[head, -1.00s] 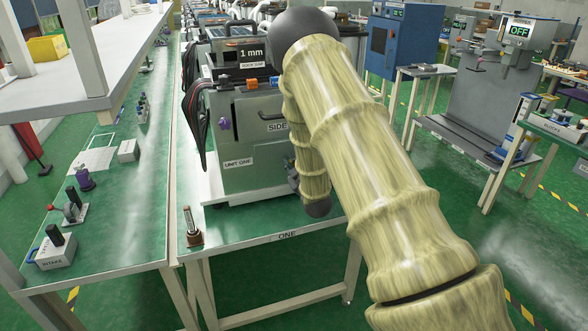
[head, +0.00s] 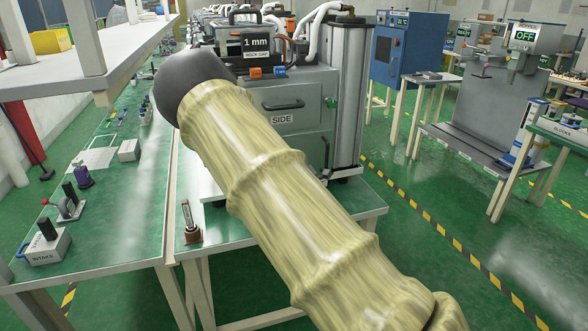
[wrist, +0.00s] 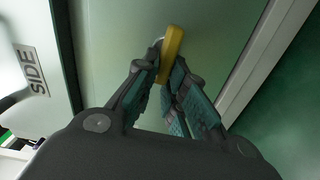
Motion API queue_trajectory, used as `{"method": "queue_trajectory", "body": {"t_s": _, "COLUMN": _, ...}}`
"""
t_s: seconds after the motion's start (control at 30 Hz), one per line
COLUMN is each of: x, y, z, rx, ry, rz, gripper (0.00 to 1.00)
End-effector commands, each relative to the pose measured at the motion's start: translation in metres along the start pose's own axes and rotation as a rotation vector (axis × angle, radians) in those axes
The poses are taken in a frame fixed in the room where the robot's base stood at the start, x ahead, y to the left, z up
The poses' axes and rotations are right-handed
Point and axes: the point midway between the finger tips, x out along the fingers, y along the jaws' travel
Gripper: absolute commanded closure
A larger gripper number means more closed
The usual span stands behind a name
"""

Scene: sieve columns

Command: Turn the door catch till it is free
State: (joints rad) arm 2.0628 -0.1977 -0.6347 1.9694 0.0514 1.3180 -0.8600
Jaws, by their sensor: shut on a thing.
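The door catch (wrist: 172,46) is a yellow tab on a pale metal pivot, on the grey-green door face (wrist: 115,35) in the wrist view. Its long side runs up the picture with the top leaning slightly right. My gripper (wrist: 164,72) is shut on its lower part, one teal-padded finger on each side. In the head view my arm covers the gripper and I cannot make out the catch. The grey machine (head: 300,140) with the SIDE label stands on the table behind my arm.
A pale frame edge (wrist: 262,55) runs right of the catch. The SIDE label (wrist: 33,70) is to its left. A small upright tube on a brown base (head: 190,222) stands at the table's front left. Open green floor (head: 440,260) lies to the right.

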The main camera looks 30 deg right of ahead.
Motion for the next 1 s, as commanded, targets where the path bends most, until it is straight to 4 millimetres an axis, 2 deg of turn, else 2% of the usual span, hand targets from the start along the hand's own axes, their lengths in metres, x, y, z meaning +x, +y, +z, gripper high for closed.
{"method": "queue_trajectory", "body": {"t_s": 0.3, "x": -0.0003, "y": -0.0043, "z": -0.0012, "rx": -0.088, "ry": 0.003, "rz": -0.003, "gripper": 1.0}}
{"method": "queue_trajectory", "body": {"t_s": 0.77, "x": -0.0003, "y": -0.0041, "z": -0.0011, "rx": -0.098, "ry": 0.003, "rz": -0.003, "gripper": 1.0}}
{"method": "queue_trajectory", "body": {"t_s": 0.8, "x": -0.0003, "y": -0.0041, "z": -0.0011, "rx": -0.098, "ry": 0.003, "rz": -0.003, "gripper": 0.82}}
{"method": "queue_trajectory", "body": {"t_s": 0.9, "x": -0.0003, "y": -0.0039, "z": -0.0009, "rx": -0.098, "ry": 0.002, "rz": -0.003, "gripper": 0.66}}
{"method": "queue_trajectory", "body": {"t_s": 1.0, "x": -0.0002, "y": -0.0035, "z": -0.0006, "rx": -0.098, "ry": 0.002, "rz": -0.002, "gripper": 0.66}}
